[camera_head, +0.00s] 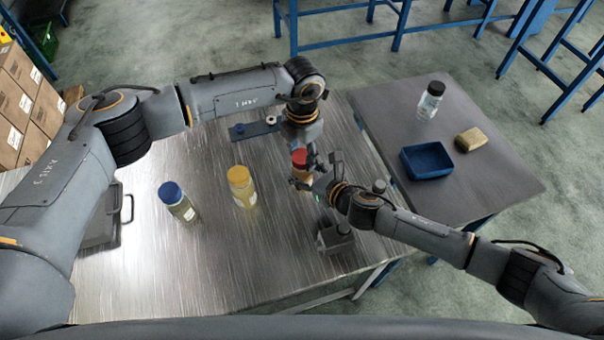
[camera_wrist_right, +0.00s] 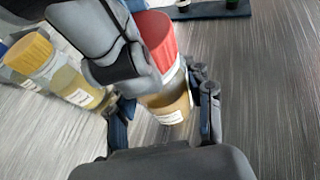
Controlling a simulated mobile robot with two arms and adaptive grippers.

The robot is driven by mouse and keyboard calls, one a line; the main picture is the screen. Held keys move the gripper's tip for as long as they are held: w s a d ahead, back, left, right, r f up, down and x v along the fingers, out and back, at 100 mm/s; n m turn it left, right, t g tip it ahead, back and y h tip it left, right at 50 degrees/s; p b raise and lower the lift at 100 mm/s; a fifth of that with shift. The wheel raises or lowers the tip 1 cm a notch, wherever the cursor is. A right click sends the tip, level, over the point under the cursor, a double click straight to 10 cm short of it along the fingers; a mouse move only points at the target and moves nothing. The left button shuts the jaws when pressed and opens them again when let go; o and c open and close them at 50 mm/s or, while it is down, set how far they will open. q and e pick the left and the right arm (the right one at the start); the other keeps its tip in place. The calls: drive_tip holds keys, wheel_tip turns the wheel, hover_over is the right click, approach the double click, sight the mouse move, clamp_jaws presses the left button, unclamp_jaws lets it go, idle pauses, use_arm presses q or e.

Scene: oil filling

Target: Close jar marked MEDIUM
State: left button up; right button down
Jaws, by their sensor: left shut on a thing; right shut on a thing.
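A jar with a red lid (camera_head: 299,157) stands between my two grippers. Its red lid (camera_wrist_right: 158,38) and amber-filled body (camera_wrist_right: 168,105) with a white label show in the right wrist view. My left gripper (camera_head: 304,152) comes down from above and is shut on the red lid. My right gripper (camera_head: 312,180) is shut around the jar's body from the side. A yellow-lidded jar (camera_head: 242,187) and a blue-lidded jar (camera_head: 177,201) stand upright to the left. The label words are too small to read, so I cannot tell which jar is marked MEDIUM.
A dark holder (camera_head: 262,128) with small parts lies behind the jars. A grey device (camera_head: 335,239) stands near the right edge, and a dark case (camera_head: 100,232) lies at the left. The side table holds a blue bin (camera_head: 426,161), a black-capped bottle (camera_head: 430,101) and a tan block (camera_head: 471,140).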

use_arm(q)
drive_tip(key=o, duration=1.4)
drive_tip(key=shift+c, duration=0.2)
use_arm(e)
drive_tip(key=shift+f, duration=0.1)
use_arm(q)
wheel_tip(320, 180, up, 12)
use_arm(e)
drive_tip(key=shift+c, duration=2.3)
unclamp_jaws()
drive_tip(key=v, duration=1.2)
